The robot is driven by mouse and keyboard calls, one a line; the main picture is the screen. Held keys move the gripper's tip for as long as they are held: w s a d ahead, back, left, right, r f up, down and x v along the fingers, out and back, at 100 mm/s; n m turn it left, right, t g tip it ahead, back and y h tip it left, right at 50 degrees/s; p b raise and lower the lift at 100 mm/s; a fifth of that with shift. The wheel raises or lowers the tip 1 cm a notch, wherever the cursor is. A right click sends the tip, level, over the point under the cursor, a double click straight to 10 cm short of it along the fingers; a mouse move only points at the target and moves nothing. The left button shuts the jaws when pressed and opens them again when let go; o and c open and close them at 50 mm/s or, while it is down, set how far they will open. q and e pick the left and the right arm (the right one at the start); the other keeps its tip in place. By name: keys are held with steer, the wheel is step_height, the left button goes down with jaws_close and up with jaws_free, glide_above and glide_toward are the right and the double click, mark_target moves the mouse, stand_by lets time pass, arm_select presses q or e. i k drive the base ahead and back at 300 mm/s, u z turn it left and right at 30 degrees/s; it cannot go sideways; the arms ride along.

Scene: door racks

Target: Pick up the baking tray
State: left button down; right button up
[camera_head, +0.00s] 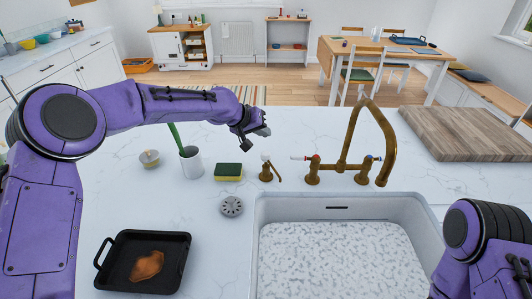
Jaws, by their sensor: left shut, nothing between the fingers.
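A black rectangular tray (173,262) with side handles, likely the baking tray, lies on the white marble counter at the lower left. A brown piece of food (147,266) lies in it. My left gripper (256,136) is shut and empty above the far part of the counter, well beyond the tray and to its right, with its arm reaching in from the left. My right gripper (517,268) is at the lower right edge, right of the sink and far from the tray; its fingers cannot be made out clearly.
A white sink (335,262) with a brass faucet (383,145) is right of the tray. A sponge (228,172), white cup (192,163), drain strainer (231,207) and small lidded pot (149,159) stand behind. A wooden board (465,133) lies far right. Counter between tray and cup is clear.

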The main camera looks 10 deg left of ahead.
mark_target(154, 262)
steer(key=k, duration=1.5)
